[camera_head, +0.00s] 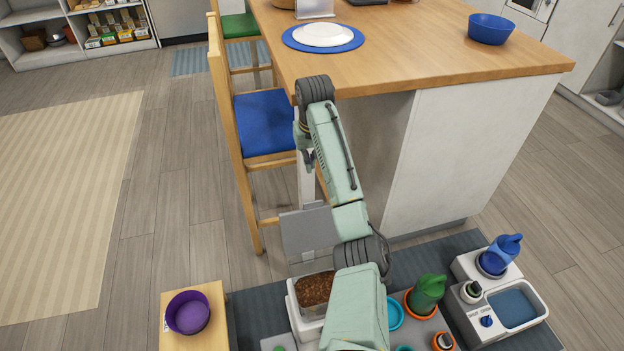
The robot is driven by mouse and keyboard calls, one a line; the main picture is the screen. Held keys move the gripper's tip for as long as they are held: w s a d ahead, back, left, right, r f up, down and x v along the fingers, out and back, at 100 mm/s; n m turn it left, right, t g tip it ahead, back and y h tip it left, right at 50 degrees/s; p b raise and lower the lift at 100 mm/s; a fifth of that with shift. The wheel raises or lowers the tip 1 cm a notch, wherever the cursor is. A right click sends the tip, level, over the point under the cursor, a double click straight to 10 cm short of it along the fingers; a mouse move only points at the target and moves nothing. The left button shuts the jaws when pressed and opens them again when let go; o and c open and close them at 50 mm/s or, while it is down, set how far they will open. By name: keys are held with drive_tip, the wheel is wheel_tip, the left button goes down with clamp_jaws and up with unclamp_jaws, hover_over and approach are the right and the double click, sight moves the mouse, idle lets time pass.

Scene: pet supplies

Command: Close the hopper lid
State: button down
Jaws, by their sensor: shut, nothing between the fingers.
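The hopper (295,310) is a white box near the bottom centre of the head view, filled with brown kibble (316,288). Its grey lid (306,230) stands open, raised at the hopper's far edge, with a small pale tab near its lower end. My gripper (308,158) is small and partly hidden by my arm. It is shut and empty, and appears above and beyond the lid, apart from it. My pale green arm hides the right side of the hopper and part of the lid's right edge.
A wooden-topped counter (420,45) and a blue-seated chair (265,122) stand beyond the lid. A purple bowl (188,313) is on a wooden stand at left. Open floor lies at left.

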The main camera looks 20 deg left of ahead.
wheel_tip(320, 180, down, 9)
drive_tip(key=s+d+p, duration=0.1)
drive_tip(key=s, duration=0.1)
drive_tip(key=shift+d+p, duration=0.15)
drive_tip(key=shift+p, duration=0.25)
idle(0.4)
